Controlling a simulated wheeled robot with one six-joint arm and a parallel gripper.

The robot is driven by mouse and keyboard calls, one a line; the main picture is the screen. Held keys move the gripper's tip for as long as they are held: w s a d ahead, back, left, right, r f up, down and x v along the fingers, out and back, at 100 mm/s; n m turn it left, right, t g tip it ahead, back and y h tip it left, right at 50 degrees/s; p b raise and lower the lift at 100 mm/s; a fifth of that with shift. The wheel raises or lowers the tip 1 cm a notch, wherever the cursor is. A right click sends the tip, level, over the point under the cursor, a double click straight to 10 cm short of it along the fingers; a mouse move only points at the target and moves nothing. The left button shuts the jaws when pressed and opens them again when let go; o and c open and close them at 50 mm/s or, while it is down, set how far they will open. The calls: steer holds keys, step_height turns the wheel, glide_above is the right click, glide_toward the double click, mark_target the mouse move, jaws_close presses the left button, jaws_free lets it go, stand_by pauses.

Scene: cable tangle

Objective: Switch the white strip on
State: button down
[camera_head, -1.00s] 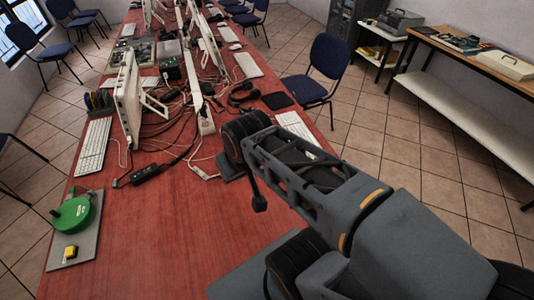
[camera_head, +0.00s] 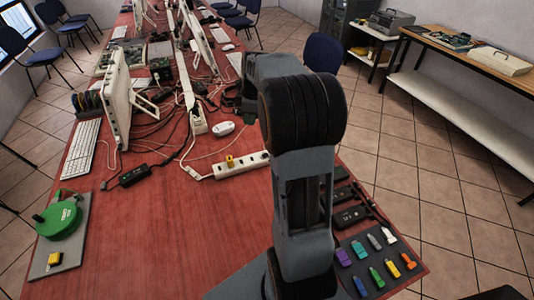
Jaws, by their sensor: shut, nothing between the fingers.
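A white power strip (camera_head: 241,166) lies on the red table just left of my upright arm, with a yellow plug or block (camera_head: 229,161) near its left end. Its right end runs up to my arm, which may hide part of it. A second white strip-like block (camera_head: 197,122) lies further back among cables. I cannot make out a switch's state on either. My gripper (camera_head: 249,117) hangs small and dark behind my arm, above the table and beyond the near strip. It is shut and empty; its fingertips are hard to make out.
A black adapter (camera_head: 134,175) and loose cables lie left of the strip. A white mouse (camera_head: 222,129) lies behind it. A green reel (camera_head: 61,219) stands front left. A dark mat (camera_head: 360,240) with several coloured sticks lies front right. The front middle table is clear.

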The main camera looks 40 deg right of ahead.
steer(key=w+d+f+n+y+b, duration=0.1)
steer(key=w+d+f+n, duration=0.2)
steer(key=d+f, duration=0.6)
steer(key=shift+d+f+n+g, duration=0.4)
steer(key=shift+d+n, duration=0.5)
steer(key=shift+d, duration=0.1)
steer(key=shift+w, duration=0.1)
steer(key=p, duration=0.1)
glide_toward(264, 155)
steer(key=f, duration=0.3)
steer(key=a+f, duration=0.1)
steer(key=f, duration=0.1)
steer(key=shift+w+f, duration=0.1)
steer(key=shift+d+f+p, duration=0.2)
steer(key=shift+f+p, duration=0.1)
steer(key=shift+f, duration=0.6)
